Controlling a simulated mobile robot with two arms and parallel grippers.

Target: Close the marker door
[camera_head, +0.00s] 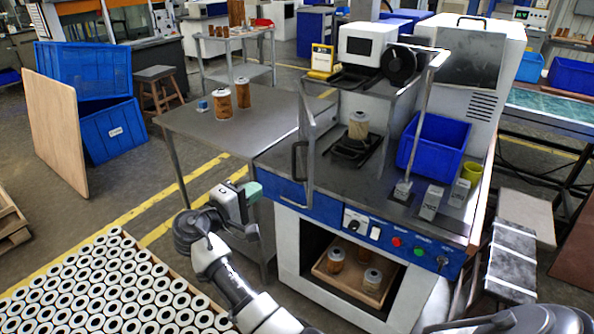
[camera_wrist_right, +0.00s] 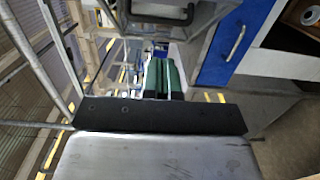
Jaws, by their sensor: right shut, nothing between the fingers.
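The marker (camera_head: 370,45) is the bench station with a white printer and black spool above its bay. Its door (camera_head: 308,130), a thin metal frame with a black handle (camera_head: 298,160), stands swung open at the bay's left front. A cartridge (camera_head: 358,125) stands on a black holder inside the bay. My right gripper (camera_head: 254,191), with green fingertips, is shut and empty, left of and lower than the door handle, apart from it. Its green fingers also show shut in the right wrist view (camera_wrist_right: 163,78). My left gripper is not in view.
A side table (camera_head: 185,125) with two cartridges stands left of the station. A blue bin (camera_head: 434,142) and small grey fixtures are on the bench's right. Below is a control panel (camera_head: 385,240) and a tray of cartridges (camera_head: 340,285). A crate of white-ringed cartridges (camera_head: 100,290) lies at lower left.

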